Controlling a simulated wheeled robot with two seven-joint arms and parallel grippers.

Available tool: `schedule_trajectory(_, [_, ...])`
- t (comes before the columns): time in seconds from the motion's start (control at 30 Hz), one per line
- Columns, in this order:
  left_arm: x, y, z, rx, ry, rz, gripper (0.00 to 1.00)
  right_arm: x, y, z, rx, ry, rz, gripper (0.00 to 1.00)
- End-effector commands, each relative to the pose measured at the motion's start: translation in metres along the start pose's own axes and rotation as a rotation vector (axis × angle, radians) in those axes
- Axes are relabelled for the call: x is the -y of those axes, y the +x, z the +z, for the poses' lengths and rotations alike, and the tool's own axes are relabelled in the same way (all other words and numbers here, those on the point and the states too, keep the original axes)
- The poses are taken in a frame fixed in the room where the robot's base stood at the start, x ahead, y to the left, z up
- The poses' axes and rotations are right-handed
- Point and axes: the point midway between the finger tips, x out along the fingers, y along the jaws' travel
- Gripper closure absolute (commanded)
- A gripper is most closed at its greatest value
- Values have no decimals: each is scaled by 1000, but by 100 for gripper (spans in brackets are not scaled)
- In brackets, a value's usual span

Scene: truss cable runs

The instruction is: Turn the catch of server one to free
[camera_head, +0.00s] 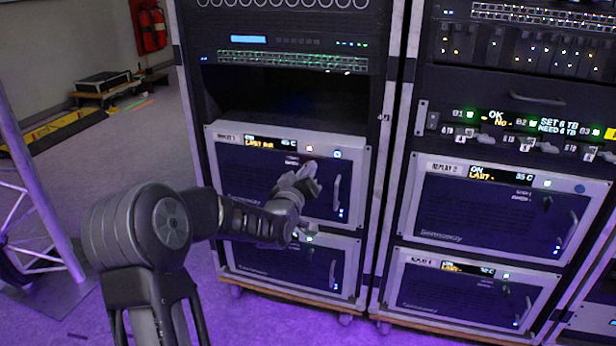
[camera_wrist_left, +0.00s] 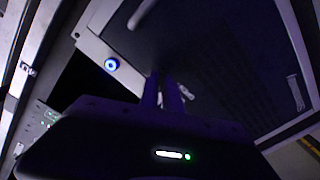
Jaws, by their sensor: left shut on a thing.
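A server unit with a pale frame and dark front panel (camera_head: 240,172) sits in the left rack; its small label seems to end in 1. Its display (camera_head: 268,143) is lit, with white and blue lights beside it. My left gripper (camera_head: 308,172) is at the panel's upper right part, left of the vertical handle (camera_head: 337,192). In the left wrist view the gripper's fingers (camera_wrist_left: 166,94) are close together against the same panel (camera_wrist_left: 215,65), near the blue ring light (camera_wrist_left: 111,64). They are shut on what seems to be the catch, mostly hidden by them. Its turn angle cannot be told.
A similar unit (camera_head: 280,262) sits below, partly behind my left arm. The right rack holds two more such units (camera_head: 455,212). An open dark bay (camera_head: 285,95) lies above the panel.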

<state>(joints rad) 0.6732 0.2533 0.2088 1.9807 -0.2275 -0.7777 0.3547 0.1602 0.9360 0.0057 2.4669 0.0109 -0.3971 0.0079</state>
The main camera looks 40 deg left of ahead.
Motion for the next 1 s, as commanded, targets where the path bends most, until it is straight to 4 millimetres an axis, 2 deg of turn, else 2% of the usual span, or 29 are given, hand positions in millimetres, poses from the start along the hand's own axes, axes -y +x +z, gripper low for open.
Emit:
schedule_trajectory(0.2, [2,0,3,-1,-205,1,100,-5,17,-2,-9,1,0,100])
schedule_trajectory(1.0, [5,0,3,-1,-909,-1,100,-18,51,-6,-12,5,-8,100])
